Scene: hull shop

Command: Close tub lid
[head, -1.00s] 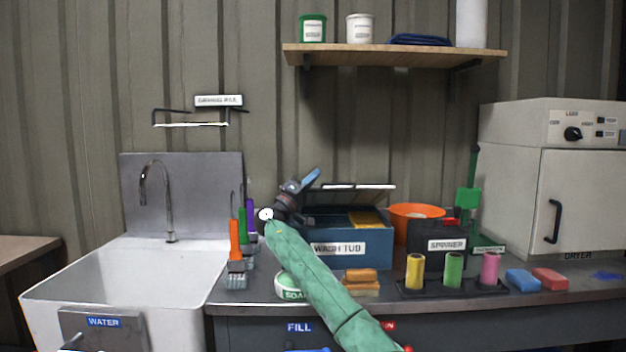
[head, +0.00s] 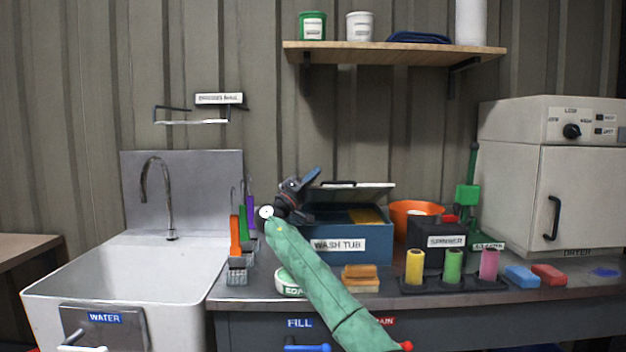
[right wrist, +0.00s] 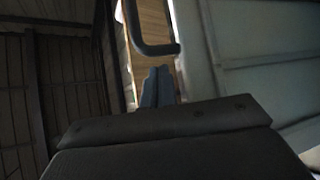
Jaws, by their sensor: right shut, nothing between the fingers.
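The blue wash tub (head: 375,244) stands on the counter, its label facing me. The tub's mouth is partly uncovered and something yellow (head: 364,215) shows inside. My right gripper (head: 312,176) is at the lid's left end, shut and empty; I cannot tell whether it touches the lid. In the right wrist view its blue fingertips (right wrist: 157,88) are together, just below a dark curved bar (right wrist: 155,48). My left gripper is out of view.
An orange bowl (head: 405,210) and the dark spinner (head: 427,257) stand right of the tub. Upright brushes (head: 236,240) stand left, near the sink (head: 130,270). A soap tub (head: 288,284), sponges (head: 360,278) and coloured rollers (head: 453,267) line the front. A shelf (head: 400,54) hangs above.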

